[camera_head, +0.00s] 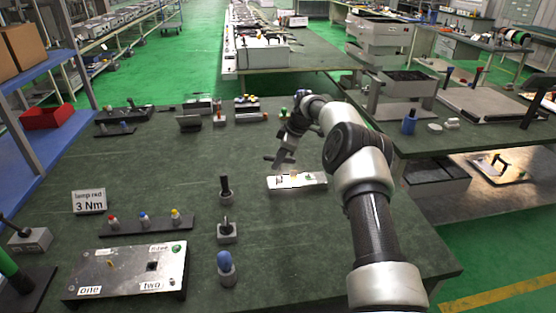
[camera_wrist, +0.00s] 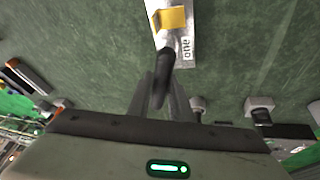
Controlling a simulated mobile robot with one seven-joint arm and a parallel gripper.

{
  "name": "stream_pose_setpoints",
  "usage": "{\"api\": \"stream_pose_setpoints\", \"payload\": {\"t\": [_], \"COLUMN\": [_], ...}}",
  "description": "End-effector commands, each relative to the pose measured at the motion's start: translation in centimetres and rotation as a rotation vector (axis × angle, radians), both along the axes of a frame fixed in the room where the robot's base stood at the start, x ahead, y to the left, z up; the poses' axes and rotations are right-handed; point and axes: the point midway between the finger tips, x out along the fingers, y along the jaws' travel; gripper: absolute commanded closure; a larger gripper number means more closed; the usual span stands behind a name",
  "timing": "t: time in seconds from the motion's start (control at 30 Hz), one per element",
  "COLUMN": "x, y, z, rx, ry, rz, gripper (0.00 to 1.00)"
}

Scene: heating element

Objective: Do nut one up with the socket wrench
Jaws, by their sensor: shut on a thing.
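My gripper (camera_head: 286,158) is shut on a dark tool, which I take to be the socket wrench (camera_wrist: 163,66). In the wrist view the wrench runs out from between the fingers to the edge of a pale metal plate (camera_wrist: 187,58) with a yellow block (camera_wrist: 172,18) and a label "one". In the head view a small pale plate (camera_head: 316,183) lies in front of the gripper. I cannot make out nut one itself or tell whether the wrench touches anything. A bigger plate (camera_head: 125,275) at the lower left bears labels "one" and "two".
A rack (camera_head: 146,223) with red, blue and yellow-topped pieces stands by a "lamp red 3 Nm" sign (camera_head: 89,202). A column of small holders, including a dark-handled one (camera_head: 225,188) and a blue-topped one (camera_head: 226,268), stands mid-table. The green tabletop between these and the small plate is clear.

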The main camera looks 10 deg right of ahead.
Motion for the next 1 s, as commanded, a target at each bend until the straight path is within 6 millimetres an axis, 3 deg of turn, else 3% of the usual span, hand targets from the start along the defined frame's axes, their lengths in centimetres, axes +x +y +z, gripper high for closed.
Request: {"api": "stream_pose_setpoints", "payload": {"t": [0.17,0.7,1.0], "x": [0.04,0.19,0.2], "y": [0.0,-0.08,-0.12], "z": [-0.06,-0.02,0.1], "rx": [-0.002,-0.002,0.0], "ry": [-0.002,-0.002,-0.001], "rz": [-0.022,-0.329,-0.351], "gripper": [1.0,1.0,1.0]}}
